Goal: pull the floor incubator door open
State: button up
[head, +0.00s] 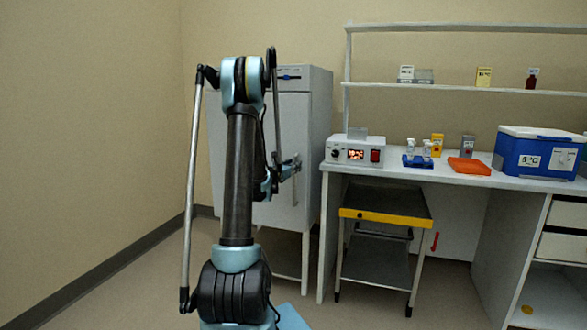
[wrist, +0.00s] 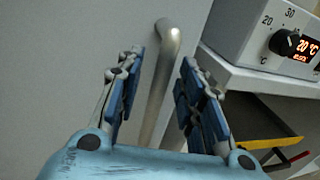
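The floor incubator (head: 312,120) is a tall light-grey cabinet on legs, partly hidden behind my arm in the head view. Its door (wrist: 70,50) looks shut and fills the left of the wrist view. The door's bar handle (wrist: 168,50) is a bent metal tube running down between my fingers. My gripper (wrist: 161,62) is open, with one blue-padded finger on each side of the handle. A gap shows between the handle and each finger. In the head view my gripper (head: 287,172) is at the door's right side, by the handle (head: 295,190).
A bench (head: 450,178) stands right of the incubator, carrying a controller box (head: 355,151) close to its corner. A yellow-edged cart (head: 385,217) is under the bench. A wall is at the left, with open floor before it.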

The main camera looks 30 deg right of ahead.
jog(key=shift+w+d, duration=0.3)
jog(key=shift+d, duration=0.35)
jog(key=shift+c, duration=0.4)
grip_shut()
